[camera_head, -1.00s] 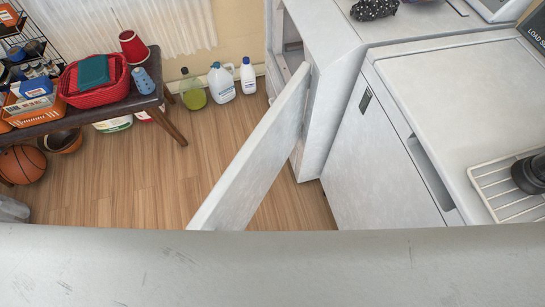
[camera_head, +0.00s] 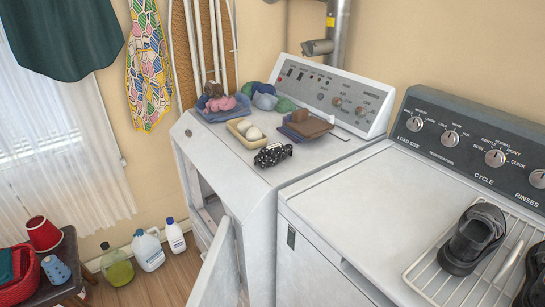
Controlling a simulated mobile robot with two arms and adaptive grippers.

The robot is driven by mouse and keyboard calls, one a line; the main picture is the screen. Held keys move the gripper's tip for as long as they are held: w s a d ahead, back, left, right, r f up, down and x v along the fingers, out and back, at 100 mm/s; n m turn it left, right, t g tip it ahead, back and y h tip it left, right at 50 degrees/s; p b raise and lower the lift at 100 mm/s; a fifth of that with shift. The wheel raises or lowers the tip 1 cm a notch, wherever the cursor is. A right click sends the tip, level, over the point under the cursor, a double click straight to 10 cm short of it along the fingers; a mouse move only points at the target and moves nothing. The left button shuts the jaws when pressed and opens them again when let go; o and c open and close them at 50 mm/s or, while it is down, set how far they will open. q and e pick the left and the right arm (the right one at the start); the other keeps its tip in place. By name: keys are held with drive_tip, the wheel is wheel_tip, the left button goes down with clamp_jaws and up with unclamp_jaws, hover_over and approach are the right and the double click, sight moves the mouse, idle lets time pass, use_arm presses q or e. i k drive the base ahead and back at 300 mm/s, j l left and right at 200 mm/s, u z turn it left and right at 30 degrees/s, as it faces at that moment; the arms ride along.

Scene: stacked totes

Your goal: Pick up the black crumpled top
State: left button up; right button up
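A black crumpled cloth with small white specks (camera_head: 273,155) lies on the white top of the left machine (camera_head: 240,173), near its front right edge. It sits just in front of a shallow yellow tray and a stack of folded items. Neither of my grippers shows in the head view, so their state is hidden.
The left machine's front door (camera_head: 216,268) hangs open. On its top are a yellow tray (camera_head: 235,126), a blue tray with crumpled cloths (camera_head: 219,113) and a brown folded stack (camera_head: 305,124). The right machine (camera_head: 340,185) bears a wire rack with black shoes (camera_head: 474,240).

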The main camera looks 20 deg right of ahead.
sight(268, 156)
drive_tip(key=i+j+z, duration=0.1)
drive_tip(key=z, duration=0.25)
drive_tip(key=i+j+z, duration=0.15)
drive_tip(key=z, duration=0.2)
drive_tip(key=i+j+z, duration=0.3)
drive_tip(key=k+l, duration=0.1)
